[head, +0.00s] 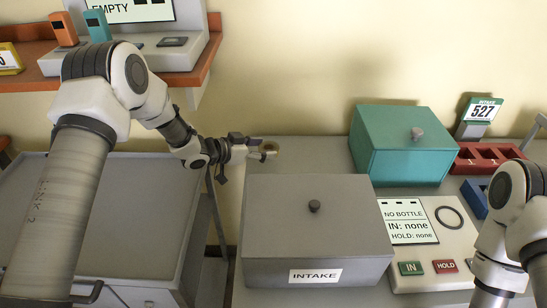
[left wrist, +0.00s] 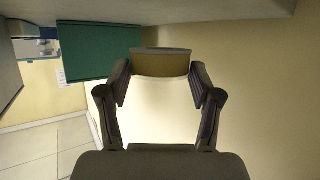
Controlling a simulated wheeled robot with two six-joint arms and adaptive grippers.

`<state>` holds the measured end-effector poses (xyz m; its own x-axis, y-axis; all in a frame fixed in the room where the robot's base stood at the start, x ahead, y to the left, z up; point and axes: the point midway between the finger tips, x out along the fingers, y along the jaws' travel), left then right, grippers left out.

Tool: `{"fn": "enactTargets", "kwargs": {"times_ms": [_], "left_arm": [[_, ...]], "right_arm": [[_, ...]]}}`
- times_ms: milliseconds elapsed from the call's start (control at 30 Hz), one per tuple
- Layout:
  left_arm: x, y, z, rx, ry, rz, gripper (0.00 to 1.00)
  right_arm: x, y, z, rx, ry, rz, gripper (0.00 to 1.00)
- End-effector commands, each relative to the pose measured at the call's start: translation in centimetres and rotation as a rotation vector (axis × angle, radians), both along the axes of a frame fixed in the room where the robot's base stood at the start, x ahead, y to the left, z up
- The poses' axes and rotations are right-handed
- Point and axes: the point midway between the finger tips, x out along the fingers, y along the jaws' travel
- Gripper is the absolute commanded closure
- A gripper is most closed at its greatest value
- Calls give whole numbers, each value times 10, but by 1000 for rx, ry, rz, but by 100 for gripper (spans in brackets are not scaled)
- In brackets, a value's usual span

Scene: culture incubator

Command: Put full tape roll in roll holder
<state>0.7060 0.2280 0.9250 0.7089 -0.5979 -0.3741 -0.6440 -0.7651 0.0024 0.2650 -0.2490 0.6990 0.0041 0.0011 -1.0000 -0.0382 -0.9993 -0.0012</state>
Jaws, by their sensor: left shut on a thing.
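My left gripper (head: 262,151) reaches out over the back edge of the grey worktop, behind the grey INTAKE box. In the left wrist view its two fingers (left wrist: 160,75) are shut on a tan, curved thing with a grey upper edge, which looks like the tape roll (left wrist: 160,63). In the head view the roll (head: 270,147) shows only as a small brownish patch at the fingertips, held above the worktop. I cannot pick out a roll holder for certain in either view. My right arm is at the right edge; its gripper is out of view.
The grey INTAKE box (head: 315,225) and teal box (head: 402,150) stand on the worktop. A panel (head: 450,215) has IN and HOLD buttons. A red rack (head: 480,160) is at right. A device with an EMPTY screen (head: 130,10) sits on an orange shelf (head: 185,78).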

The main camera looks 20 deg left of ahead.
Motion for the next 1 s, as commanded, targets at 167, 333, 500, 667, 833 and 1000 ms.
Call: {"fn": "enactTargets", "kwargs": {"times_ms": [167,333,500,667,833,1000], "left_arm": [[0,-1,-31,1,3,-2,65],[0,-1,-41,1,-2,-2,65],[0,-1,-42,1,-1,-2,65],[0,-1,-44,1,-1,-2,11],[0,-1,-44,1,-1,-2,10],[0,-1,-42,0,-2,-2,10]], "right_arm": [[0,0,4,0,-1,-1,60],[0,0,4,0,-1,-1,60],[0,0,3,0,-1,-1,60],[0,0,2,0,-1,-1,60],[0,0,2,0,-1,-1,60],[0,0,4,0,-1,-1,60]]}}
